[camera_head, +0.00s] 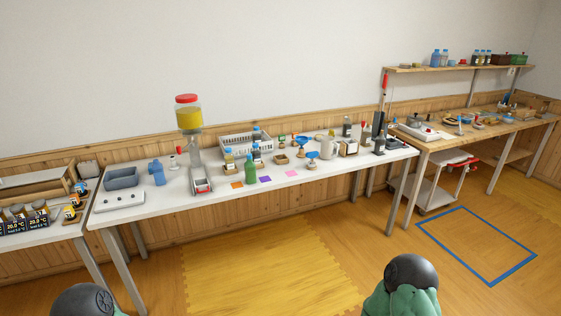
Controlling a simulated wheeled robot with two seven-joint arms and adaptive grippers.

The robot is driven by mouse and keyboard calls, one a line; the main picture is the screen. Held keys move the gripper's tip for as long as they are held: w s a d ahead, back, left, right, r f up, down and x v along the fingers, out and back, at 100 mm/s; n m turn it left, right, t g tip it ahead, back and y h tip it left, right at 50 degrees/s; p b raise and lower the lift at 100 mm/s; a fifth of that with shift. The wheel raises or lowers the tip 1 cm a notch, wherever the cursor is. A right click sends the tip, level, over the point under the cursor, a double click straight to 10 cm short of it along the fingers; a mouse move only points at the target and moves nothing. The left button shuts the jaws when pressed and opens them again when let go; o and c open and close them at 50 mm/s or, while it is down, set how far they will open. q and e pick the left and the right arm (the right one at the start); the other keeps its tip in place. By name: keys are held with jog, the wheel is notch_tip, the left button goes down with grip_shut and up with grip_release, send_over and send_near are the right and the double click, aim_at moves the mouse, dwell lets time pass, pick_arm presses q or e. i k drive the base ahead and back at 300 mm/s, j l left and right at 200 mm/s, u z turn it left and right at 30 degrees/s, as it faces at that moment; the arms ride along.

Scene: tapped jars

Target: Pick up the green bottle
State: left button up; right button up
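The green bottle (250,170) stands upright on the white table (133,215), near its front edge and left of the purple square. Nothing touches the bottle from my side. Dark rounded parts of my own body with green sections show at the bottom left and bottom right edges. Neither of my grippers can be made out in this view.
A jar with yellow contents (187,114) stands left of the bottle. A white basket (234,145) is behind it. Orange (237,185), purple (266,179) and pink (292,174) squares lie near the front edge. The floor before the table, with a yellow mat (262,270), is clear.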

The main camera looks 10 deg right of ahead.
aim_at(250, 168)
jog(key=i+l+u, duration=0.15)
jog(key=u, duration=0.6)
jog(key=i+l+u, duration=0.25)
jog(key=l+u, duration=0.2)
jog(key=l, duration=0.8)
jog(key=l+u, duration=0.5)
jog(key=l, duration=0.8)
